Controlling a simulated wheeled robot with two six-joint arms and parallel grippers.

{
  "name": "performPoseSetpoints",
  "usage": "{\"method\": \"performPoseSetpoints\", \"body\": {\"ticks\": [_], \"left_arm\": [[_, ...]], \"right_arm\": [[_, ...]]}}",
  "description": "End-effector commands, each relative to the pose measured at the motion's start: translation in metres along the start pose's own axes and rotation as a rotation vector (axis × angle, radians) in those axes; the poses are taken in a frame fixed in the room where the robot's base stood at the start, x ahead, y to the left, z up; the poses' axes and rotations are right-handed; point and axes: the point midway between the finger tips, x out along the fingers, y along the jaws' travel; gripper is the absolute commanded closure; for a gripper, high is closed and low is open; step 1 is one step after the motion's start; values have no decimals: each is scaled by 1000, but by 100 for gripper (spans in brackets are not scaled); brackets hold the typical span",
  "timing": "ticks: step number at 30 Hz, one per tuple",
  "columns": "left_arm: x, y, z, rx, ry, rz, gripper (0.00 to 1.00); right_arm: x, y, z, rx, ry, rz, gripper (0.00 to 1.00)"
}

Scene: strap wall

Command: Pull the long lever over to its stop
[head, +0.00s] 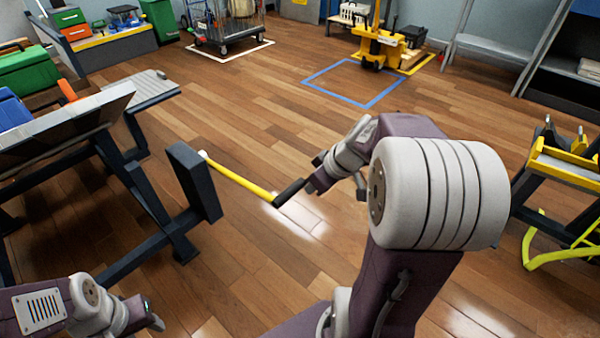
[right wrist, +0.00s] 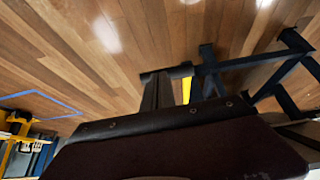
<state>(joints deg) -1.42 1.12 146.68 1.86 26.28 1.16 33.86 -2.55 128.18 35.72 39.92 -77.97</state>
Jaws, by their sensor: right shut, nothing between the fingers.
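The long lever (head: 240,178) is a yellow bar with a black grip (head: 289,192). In the head view it slants from a pale pivot end at upper left down to the grip near the middle. My right gripper (head: 318,180) is at the grip end; whether it touches the grip I cannot tell. In the right wrist view the fingers (right wrist: 157,92) are shut with nothing between them, and a short piece of the yellow bar (right wrist: 187,90) shows beside them. My left gripper (head: 152,316) is at the lower left, far from the lever; its opening is unclear.
A dark-framed bench (head: 145,195) with a dark upright panel (head: 193,180) stands left of the lever. A yellow-topped stand (head: 565,165) is at the right. A blue floor outline (head: 352,82) and a yellow cart (head: 380,45) lie beyond. The wooden floor between is clear.

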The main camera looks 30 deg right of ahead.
Motion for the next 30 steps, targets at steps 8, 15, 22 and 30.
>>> {"method": "performPoseSetpoints", "body": {"ticks": [8,15,22,30], "left_arm": [[-14,0,-2,0,0,0,55],[-14,0,-2,0,0,0,55],[-14,0,-2,0,0,0,55],[-24,0,-2,0,0,0,55]], "right_arm": [[-33,2,32,1,2,3,100],[-36,1,37,-2,4,3,100],[-36,1,36,-2,4,3,100],[-39,-9,23,-43,4,-23,100]]}}
